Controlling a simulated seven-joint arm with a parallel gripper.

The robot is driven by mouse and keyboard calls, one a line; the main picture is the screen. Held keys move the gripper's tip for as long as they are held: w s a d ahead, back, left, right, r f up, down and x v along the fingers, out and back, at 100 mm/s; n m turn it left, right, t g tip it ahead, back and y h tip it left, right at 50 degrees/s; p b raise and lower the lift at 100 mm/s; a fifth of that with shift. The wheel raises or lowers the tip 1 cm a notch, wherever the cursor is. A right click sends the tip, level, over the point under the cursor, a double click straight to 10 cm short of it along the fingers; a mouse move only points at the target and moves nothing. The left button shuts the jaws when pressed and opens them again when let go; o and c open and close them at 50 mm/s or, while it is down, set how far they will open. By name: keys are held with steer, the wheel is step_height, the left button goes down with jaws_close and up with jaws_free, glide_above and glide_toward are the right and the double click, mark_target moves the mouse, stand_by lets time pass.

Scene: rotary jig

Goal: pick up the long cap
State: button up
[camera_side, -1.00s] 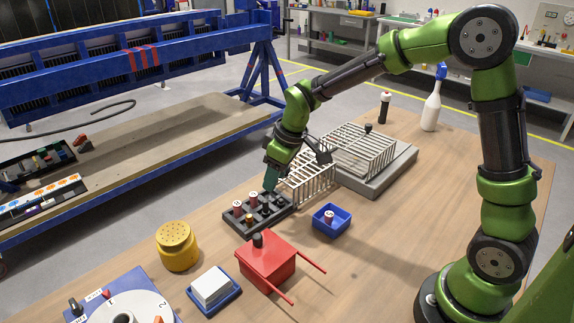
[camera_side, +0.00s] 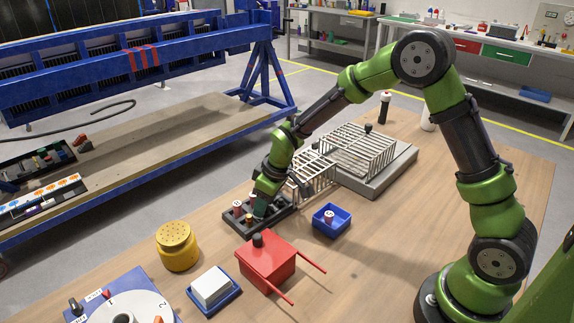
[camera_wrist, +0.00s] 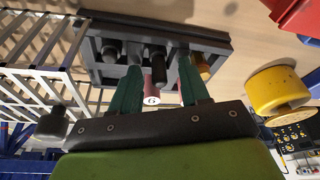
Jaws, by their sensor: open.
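A dark rack (camera_side: 284,219) holds several short cylindrical caps, some reddish, some dark. My gripper (camera_side: 261,212) is down at the rack, its tips partly hidden among the caps. In the wrist view my gripper (camera_wrist: 160,64) is open, its two teal fingers apart on either side of a dark cylindrical cap (camera_wrist: 158,66) and a reddish cap marked 6 (camera_wrist: 153,98). Whether either finger touches them I cannot tell. Other dark caps (camera_wrist: 110,52) and an orange-brown one (camera_wrist: 203,66) stand beside the fingers. Which cap is the long one is not clear.
A wire cage (camera_side: 312,178) stands close behind the rack. A blue bin (camera_side: 345,216) with a reddish cap is at its right. A red box with handles (camera_side: 266,270), a yellow jar (camera_side: 177,247) and a white block (camera_side: 211,287) are in front. The right tabletop is clear.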

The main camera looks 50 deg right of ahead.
jaws_close()
